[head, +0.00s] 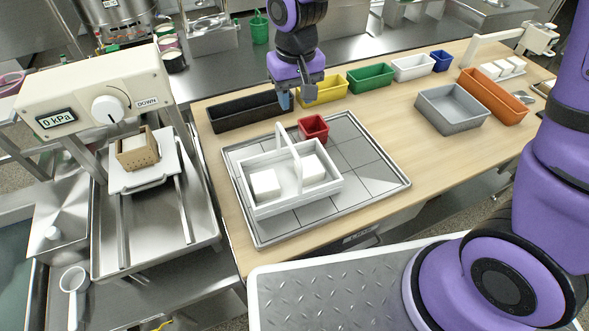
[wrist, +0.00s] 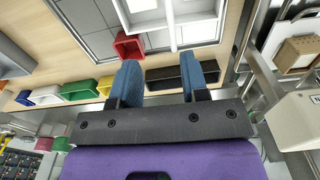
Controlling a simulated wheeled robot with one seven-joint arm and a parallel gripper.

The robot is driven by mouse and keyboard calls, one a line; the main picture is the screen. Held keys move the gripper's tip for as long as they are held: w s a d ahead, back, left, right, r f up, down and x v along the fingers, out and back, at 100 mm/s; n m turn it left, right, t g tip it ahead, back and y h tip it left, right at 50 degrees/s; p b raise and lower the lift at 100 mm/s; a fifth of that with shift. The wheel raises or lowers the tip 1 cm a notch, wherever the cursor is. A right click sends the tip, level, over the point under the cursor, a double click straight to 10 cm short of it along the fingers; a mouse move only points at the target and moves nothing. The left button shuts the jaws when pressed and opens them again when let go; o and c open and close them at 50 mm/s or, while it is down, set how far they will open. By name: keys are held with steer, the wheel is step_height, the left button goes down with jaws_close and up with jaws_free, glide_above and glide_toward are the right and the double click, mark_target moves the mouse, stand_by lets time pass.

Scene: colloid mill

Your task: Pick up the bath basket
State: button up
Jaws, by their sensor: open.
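A white basket with a tall arched handle (head: 296,158) stands upright on a grey gridded tray (head: 374,179) on the wooden table; I take it to be the bath basket. It holds two white blocks (head: 265,184), one on each side of the handle. In the wrist view part of the white basket (wrist: 172,44) shows at the top, beyond the fingers. My gripper (head: 296,97) is open and empty, with blue finger pads that also show in the wrist view (wrist: 163,78). It hangs behind the basket, apart from its handle, near the black and yellow bins.
A small red bin (head: 313,128) stands just behind the basket. Black (head: 240,112), yellow (head: 327,90), green (head: 370,77) and white (head: 412,67) bins line the table's back edge. Grey (head: 452,108) and orange (head: 492,95) bins stand at right. A press (head: 95,92) is at left.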

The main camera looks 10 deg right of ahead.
mark_target(288, 139)
steer(key=f, duration=0.1)
steer(key=a+f, duration=0.1)
steer(key=f, duration=0.1)
steer(key=shift+w+a, duration=0.25)
steer(key=shift+w, duration=0.1)
step_height(288, 139, down, 10)
steer(key=shift+f, duration=0.25)
steer(key=shift+c, duration=0.2)
jaws_close()
steer(key=shift+a, duration=0.1)
